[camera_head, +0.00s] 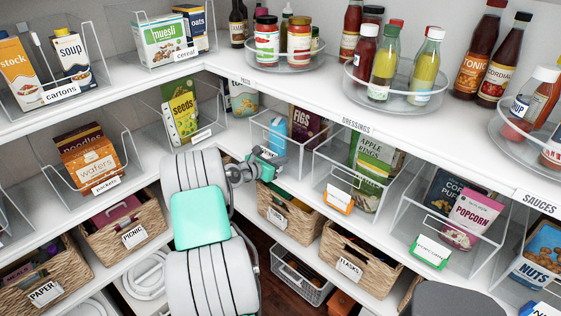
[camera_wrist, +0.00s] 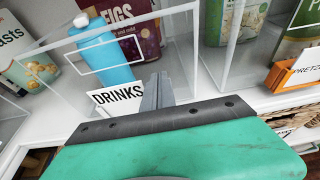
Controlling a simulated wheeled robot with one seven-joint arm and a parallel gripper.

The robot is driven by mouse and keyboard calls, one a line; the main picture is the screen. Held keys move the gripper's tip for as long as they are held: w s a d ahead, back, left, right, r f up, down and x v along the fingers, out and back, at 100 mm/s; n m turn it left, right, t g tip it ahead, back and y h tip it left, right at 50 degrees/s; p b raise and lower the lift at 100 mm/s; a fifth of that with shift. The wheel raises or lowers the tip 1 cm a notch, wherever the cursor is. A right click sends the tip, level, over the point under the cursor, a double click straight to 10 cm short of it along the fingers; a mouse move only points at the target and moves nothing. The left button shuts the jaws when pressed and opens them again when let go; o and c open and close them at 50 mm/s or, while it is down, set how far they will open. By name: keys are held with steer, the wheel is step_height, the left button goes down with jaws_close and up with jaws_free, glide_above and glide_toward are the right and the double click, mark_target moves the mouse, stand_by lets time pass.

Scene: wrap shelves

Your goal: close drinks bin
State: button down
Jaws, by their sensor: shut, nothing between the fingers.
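The drinks bin is a clear box on the middle shelf at the inner corner, seen in the head view (camera_head: 262,122). In the wrist view its clear wall (camera_wrist: 50,50) and white DRINKS label (camera_wrist: 117,98) show. My gripper hides the bin's lower front.
The pretzel bin (camera_wrist: 205,75) stands just right, with an orange label frame (camera_head: 338,201). The popcorn bin (camera_head: 405,212) is farther right. Woven baskets (camera_head: 282,222) sit on the shelf below. The upper shelf edge (camera_head: 330,116) runs above the bins.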

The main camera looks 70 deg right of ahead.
steer(key=shift+d+r, duration=0.15)
steer(key=shift+r, duration=0.25)
